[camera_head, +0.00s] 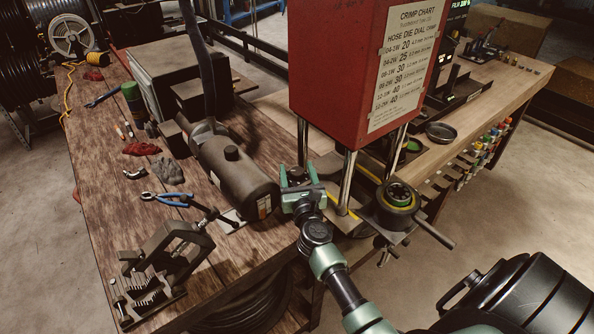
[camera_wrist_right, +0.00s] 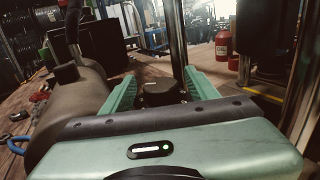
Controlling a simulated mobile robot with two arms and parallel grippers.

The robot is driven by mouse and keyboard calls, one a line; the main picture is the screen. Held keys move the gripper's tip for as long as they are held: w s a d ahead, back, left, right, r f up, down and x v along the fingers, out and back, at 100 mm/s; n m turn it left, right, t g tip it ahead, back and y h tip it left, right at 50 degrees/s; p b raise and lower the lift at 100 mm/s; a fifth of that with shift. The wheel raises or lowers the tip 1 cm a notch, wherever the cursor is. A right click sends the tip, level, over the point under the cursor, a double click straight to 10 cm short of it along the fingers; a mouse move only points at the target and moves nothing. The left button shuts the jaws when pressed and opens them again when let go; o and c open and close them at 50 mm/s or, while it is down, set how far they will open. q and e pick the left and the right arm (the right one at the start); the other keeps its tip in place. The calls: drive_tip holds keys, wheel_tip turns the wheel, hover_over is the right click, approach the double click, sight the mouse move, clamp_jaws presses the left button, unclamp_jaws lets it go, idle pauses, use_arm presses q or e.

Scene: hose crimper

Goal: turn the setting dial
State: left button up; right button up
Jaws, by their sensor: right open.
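The red crimper housing (camera_head: 365,70) with a crimp chart stands on chrome posts over the bench. My right gripper (camera_head: 297,173) is open at the left front post, beside the dark cylinder of the pump. In the right wrist view its two green fingers (camera_wrist_right: 160,92) stand either side of a dark, rounded knob-like part (camera_wrist_right: 163,92). I cannot tell if that part is the setting dial or if the fingers touch it. A round black part with a yellow-green ring (camera_head: 398,197) sits on a bracket at the bench edge. My left gripper is not in view.
The dark pump cylinder (camera_head: 237,172) lies close left of my right gripper. A vise-like tool (camera_head: 165,255), blue-handled pliers (camera_head: 165,198) and red rags (camera_head: 141,149) lie on the bench. Chrome posts (camera_head: 347,182) stand close by. A small dark dish (camera_head: 440,132) lies to the right.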

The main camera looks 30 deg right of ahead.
drive_tip(key=shift+c, duration=0.3)
clamp_jaws()
drive_tip(key=shift+y, duration=0.3)
drive_tip(key=shift+n+t+y+p, duration=0.4)
drive_tip(key=shift+n+y+p, duration=0.1)
drive_tip(key=shift+n+y, duration=0.25)
drive_tip(key=shift+d+n+y, duration=0.1)
drive_tip(key=shift+n+y, duration=0.55)
drive_tip(key=shift+y, duration=0.3)
drive_tip(key=shift+f+n+t+y, duration=0.1)
drive_tip(key=shift+n+t+y, duration=0.4)
drive_tip(key=shift+y, duration=0.6)
drive_tip(key=shift+n+y+b, duration=0.5)
drive_tip(key=shift+n+y, duration=0.6)
drive_tip(key=shift+y, duration=0.4)
